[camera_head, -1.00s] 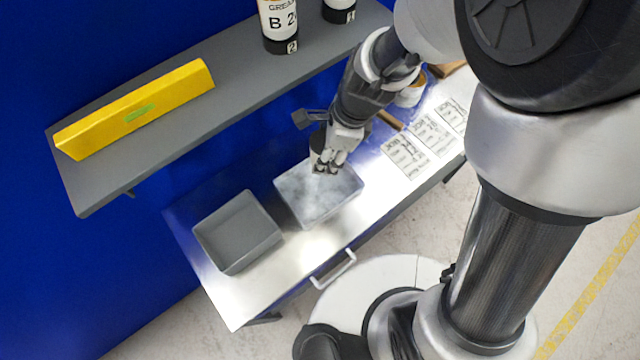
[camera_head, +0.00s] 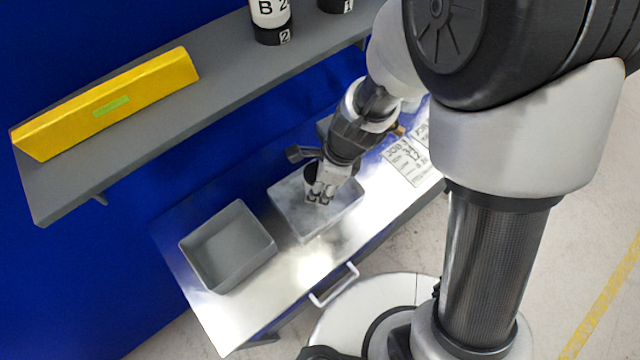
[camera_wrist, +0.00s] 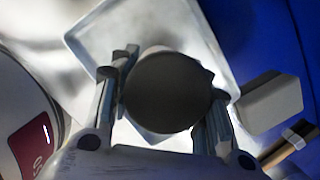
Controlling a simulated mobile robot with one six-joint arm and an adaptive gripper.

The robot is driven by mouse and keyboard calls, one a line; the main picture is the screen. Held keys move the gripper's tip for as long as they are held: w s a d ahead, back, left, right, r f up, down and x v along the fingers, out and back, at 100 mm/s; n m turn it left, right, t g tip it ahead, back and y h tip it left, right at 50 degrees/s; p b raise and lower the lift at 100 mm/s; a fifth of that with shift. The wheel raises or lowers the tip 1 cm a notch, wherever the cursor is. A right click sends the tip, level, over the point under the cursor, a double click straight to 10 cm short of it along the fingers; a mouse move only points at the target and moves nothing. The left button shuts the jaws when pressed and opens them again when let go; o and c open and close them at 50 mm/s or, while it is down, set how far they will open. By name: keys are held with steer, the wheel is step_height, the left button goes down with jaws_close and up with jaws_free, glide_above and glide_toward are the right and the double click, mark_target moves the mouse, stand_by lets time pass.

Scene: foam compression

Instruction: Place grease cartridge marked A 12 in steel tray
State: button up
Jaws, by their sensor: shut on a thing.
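My gripper (camera_head: 320,196) is over the pale steel tray (camera_head: 283,203) on the bench. In the wrist view my gripper (camera_wrist: 165,105) is shut on a cylinder, the grease cartridge (camera_wrist: 168,92), with one finger on each side. Its round black end faces the wrist camera. Its marking is not visible, so I cannot read A 12. The tray's rim (camera_wrist: 88,38) shows around and beyond it in the wrist view. I cannot tell whether the cartridge touches the tray floor.
A deeper grey bin (camera_head: 226,247) stands left of the tray on the metal bench (camera_head: 222,315). A shelf (camera_head: 205,88) above holds a yellow bar (camera_head: 105,104) and a cartridge marked B 2 (camera_head: 270,15). Printed sheets (camera_head: 407,160) lie to the right.

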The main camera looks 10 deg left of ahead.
steer(key=o, duration=0.8)
steer(key=shift+f, duration=0.15)
steer(key=o, duration=0.5)
steer(key=d+r+n+t+p, duration=0.1)
steer(key=d+r+n+p, duration=0.2)
steer(key=r, duration=0.7)
steer(key=d+r+n+p, duration=0.2)
steer(key=d+r+p, duration=0.15)
steer(key=r, duration=0.55)
steer(key=s+d+r+n+t+h, duration=0.1)
steer(key=s+d+r+n, duration=0.2)
steer(key=d+r+n, duration=0.1)
steer(key=s+d+r+n+t+h, duration=0.1)
steer(key=s+d+r+n, duration=0.2)
steer(key=d+r+n, duration=0.1)
steer(key=s+d+r+n+t, duration=0.1)
steer(key=s+d+r+n, duration=0.3)
steer(key=d, duration=0.2)
steer(key=shift+d+r+n+t+h, duration=0.1)
steer(key=shift+d+n+t+h, duration=0.1)
steer(key=shift+n+t+h, duration=0.15)
